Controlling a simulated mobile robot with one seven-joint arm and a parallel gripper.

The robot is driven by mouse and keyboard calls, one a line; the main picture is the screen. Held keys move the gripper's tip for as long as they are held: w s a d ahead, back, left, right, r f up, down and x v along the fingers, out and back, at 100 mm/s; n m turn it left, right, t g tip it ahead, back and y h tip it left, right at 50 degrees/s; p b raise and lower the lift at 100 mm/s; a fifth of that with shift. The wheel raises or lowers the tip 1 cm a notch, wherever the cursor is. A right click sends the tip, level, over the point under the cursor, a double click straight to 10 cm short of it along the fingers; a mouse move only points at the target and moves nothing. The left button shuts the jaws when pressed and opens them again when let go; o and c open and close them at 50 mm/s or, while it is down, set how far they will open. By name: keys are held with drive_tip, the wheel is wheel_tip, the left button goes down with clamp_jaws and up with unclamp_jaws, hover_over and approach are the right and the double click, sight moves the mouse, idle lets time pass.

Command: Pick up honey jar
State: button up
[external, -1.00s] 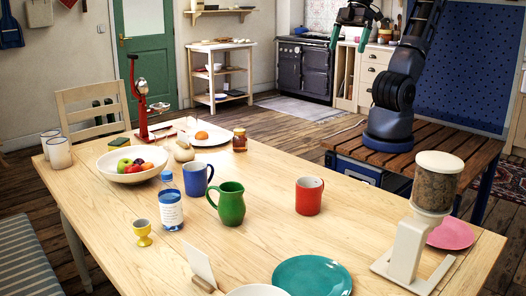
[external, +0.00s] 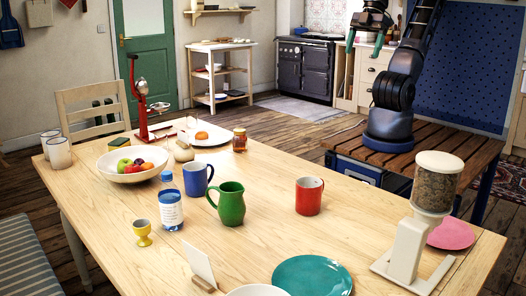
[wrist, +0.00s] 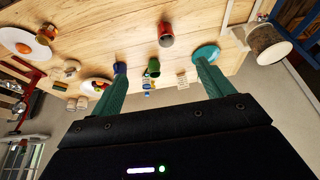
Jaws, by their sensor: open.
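The honey jar (external: 240,140) is a small amber jar. It stands upright on the far edge of the wooden table, just right of the white plate with an orange. In the wrist view a small amber shape beside that plate, upper left, looks like the honey jar (wrist: 48,31). My gripper (external: 364,43) is up in the air at the top right of the external view, beyond the table and well away from the jar. Its green fingers are spread and empty, also in the wrist view (wrist: 159,68).
The table (external: 258,200) holds a red mug (external: 309,197), green jug (external: 231,205), blue mug (external: 196,180), water bottle (external: 170,205), fruit bowl (external: 118,172) and red stand (external: 138,105). A grain dispenser (external: 436,185) stands at the right. The table right of the jar is clear.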

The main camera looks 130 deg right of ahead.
drive_tip(key=n+g+h, duration=0.7)
drive_tip(key=n+h, duration=1)
drive_tip(key=h, duration=0.1)
hover_over(244, 142)
drive_tip(key=a, duration=0.3)
wheel_tip(244, 142, down, 34)
drive_tip(key=f, duration=0.7)
drive_tip(key=shift+w+d+f, duration=0.1)
drive_tip(key=shift+w+d, duration=0.1)
drive_tip(key=shift+d+f+m, duration=0.15)
drive_tip(key=shift+d+m, duration=0.15)
drive_tip(key=shift+s+d, duration=0.25)
drive_tip(key=shift+d, duration=1.45)
drive_tip(key=shift+s+d, duration=0.2)
drive_tip(key=shift+d, duration=1.5)
